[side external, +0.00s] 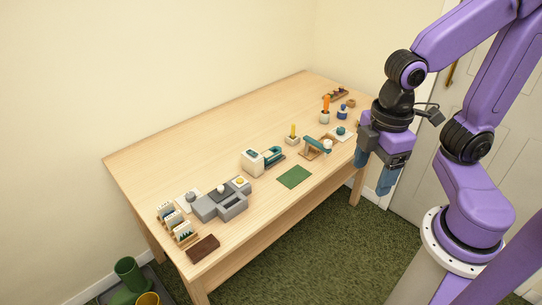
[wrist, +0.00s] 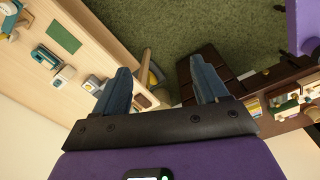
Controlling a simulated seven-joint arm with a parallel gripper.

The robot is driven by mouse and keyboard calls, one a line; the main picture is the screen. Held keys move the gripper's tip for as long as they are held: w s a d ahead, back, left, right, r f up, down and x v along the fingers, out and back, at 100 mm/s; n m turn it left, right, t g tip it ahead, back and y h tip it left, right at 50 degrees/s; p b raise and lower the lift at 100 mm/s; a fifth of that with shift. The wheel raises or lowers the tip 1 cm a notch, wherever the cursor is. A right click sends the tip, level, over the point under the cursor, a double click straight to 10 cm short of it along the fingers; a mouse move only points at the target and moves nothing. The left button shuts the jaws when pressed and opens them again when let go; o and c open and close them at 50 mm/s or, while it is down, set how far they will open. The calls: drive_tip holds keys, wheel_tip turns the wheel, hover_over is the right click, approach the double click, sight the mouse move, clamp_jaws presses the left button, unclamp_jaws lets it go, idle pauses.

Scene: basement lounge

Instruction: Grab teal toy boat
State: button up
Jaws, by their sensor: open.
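Small teal items stand on the wooden table, and which one is the toy boat is hard to tell at this size. One teal piece (side external: 272,155) lies beside a cream block in the side view. Another teal piece (side external: 317,145) rests slantwise on a small brown stand. A teal and white item (wrist: 45,58) shows at the left in the wrist view. My gripper (side external: 373,180) is open and empty, pointing down off the table's right end, above floor level. In the wrist view its blue-grey fingers (wrist: 162,72) are spread apart with nothing between them.
The table (side external: 205,140) has a clear back left area. A green mat (side external: 294,177) lies near its front edge, a grey blocky device (side external: 222,203) at its left. Orange and yellow upright items stand on the right half. A dark slatted piece (wrist: 205,72) shows in the wrist view.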

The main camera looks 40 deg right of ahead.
drive_tip(key=w+a+f+n+h, duration=0.1)
drive_tip(key=w+a, duration=0.1)
drive_tip(key=w, duration=1.1)
drive_tip(key=w+a+f+n+h, duration=0.1)
drive_tip(key=w+a+n, duration=0.1)
drive_tip(key=w, duration=1.1)
drive_tip(key=n+h, duration=0.1)
drive_tip(key=n, duration=0.1)
hover_over(272, 152)
drive_tip(key=a, duration=0.5)
wheel_tip(272, 152, down, 10)
drive_tip(key=x, duration=1.7)
drive_tip(key=shift+s+d, duration=0.15)
drive_tip(key=shift+d, duration=0.15)
drive_tip(key=shift+r, duration=0.1)
drive_tip(key=c, duration=1.2)
